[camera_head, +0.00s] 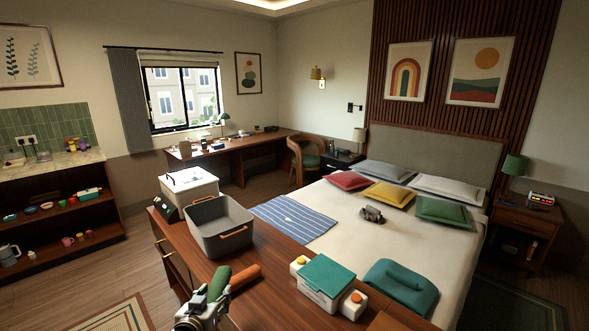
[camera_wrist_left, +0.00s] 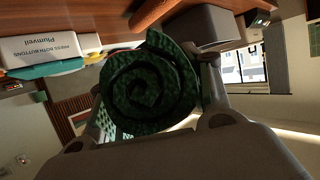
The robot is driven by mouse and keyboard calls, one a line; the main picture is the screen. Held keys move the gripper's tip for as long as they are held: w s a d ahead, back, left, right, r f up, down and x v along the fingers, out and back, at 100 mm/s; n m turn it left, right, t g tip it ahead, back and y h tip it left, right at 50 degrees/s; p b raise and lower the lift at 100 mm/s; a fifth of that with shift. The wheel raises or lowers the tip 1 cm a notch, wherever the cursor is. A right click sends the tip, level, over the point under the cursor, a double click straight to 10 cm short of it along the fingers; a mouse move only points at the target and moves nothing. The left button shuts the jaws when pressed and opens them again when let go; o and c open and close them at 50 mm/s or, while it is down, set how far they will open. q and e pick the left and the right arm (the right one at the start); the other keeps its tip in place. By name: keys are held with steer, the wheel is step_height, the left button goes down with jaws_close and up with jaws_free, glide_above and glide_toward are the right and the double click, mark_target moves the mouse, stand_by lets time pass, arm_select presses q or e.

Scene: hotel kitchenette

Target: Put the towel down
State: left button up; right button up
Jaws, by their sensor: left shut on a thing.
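The towel is a dark green roll (camera_head: 219,282), and its spiral end faces the left wrist view (camera_wrist_left: 150,85). My left gripper (camera_head: 213,302) is shut on it at the bottom of the head view, over the near part of the wooden dresser (camera_head: 262,303). The fingers sit on either side of the roll in the wrist view. An orange-brown roll (camera_head: 246,276) lies just right of the towel, very close to it. I cannot tell whether the towel touches the dresser top. My right gripper is out of view.
A grey open bin (camera_head: 218,241) and a white lidded box (camera_head: 189,187) stand behind the towel. A white tub with a teal lid (camera_head: 327,276) stands to the right. Some bare wood lies between roll and tub. The bed (camera_head: 339,247) is beyond.

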mark_target(219, 282)
arm_select(q)
steer(key=s+f, duration=0.6)
steer(key=f, duration=0.3)
steer(key=shift+s+f, duration=0.2)
steer(key=shift+s, duration=0.1)
steer(key=shift+w+d+r, duration=0.1)
steer(key=w+r, duration=0.2)
steer(key=r, duration=0.2)
steer(key=w+r, duration=0.3)
steer(key=r, duration=0.1)
steer(key=w+r, duration=0.3)
steer(key=r, duration=0.1)
steer(key=shift+d, duration=0.1)
steer(key=shift+m+h, duration=0.7)
steer(key=w+r, duration=0.1)
steer(key=r, duration=0.1)
steer(key=w+d+r, duration=0.1)
steer(key=r, duration=0.1)
steer(key=w+d+r, duration=0.1)
steer(key=r, duration=0.1)
steer(key=shift+w, duration=0.2)
steer(key=w+d+f+m+g+h, duration=0.1)
steer(key=w+d+m+g+h, duration=0.1)
steer(key=w+d+m+h, duration=0.3)
steer(key=s+d+f+m+g+h, duration=0.1)
steer(key=d+f, duration=0.3)
steer(key=f, duration=0.8)
steer(key=shift+s+f+h, duration=0.25)
steer(key=shift+s+h, duration=0.15)
